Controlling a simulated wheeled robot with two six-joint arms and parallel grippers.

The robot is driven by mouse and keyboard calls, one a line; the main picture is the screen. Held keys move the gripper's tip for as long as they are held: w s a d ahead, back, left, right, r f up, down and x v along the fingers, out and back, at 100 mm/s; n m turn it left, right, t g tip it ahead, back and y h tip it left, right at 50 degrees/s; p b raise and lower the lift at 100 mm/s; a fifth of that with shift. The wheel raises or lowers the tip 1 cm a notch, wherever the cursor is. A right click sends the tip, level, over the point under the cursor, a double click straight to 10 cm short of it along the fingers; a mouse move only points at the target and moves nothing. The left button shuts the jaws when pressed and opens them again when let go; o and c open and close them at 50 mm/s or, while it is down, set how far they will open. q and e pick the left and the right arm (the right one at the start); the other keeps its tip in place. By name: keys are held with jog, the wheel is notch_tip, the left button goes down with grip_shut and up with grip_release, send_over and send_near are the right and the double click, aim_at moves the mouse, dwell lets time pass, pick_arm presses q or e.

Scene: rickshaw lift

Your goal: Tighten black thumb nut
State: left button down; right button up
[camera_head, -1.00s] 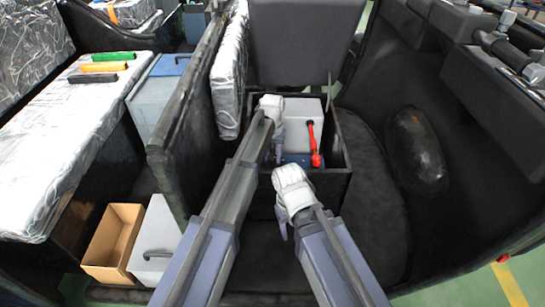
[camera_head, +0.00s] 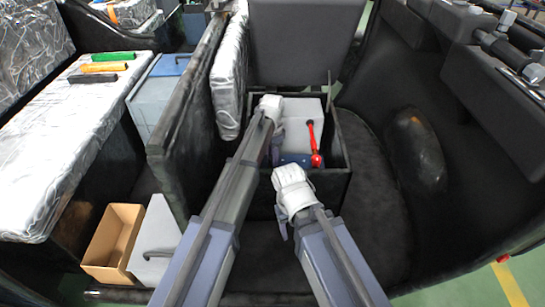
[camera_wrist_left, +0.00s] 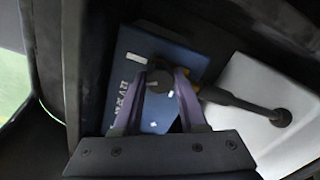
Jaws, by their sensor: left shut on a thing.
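The black thumb nut (camera_wrist_left: 160,80) shows in the left wrist view as a dark knob over a blue box (camera_wrist_left: 170,58) with white lettering. My left gripper (camera_wrist_left: 162,82) has its two purple fingers on either side of this knob and is shut on it. In the head view my left gripper (camera_head: 277,152) reaches down into a black open compartment (camera_head: 318,185), and its wrist hides the nut. My right gripper (camera_head: 282,222) hangs in front of the compartment; its fingers are mostly hidden by its wrist.
The compartment walls stand close around my left gripper. A cardboard box (camera_head: 112,240) is at lower left. Dark floor (camera_head: 375,235) is clear at right.

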pick_arm(q)
jog(key=m, duration=0.4)
jog(key=shift+m, duration=0.7)
jog(key=shift+c, duration=2.2)
grip_release()
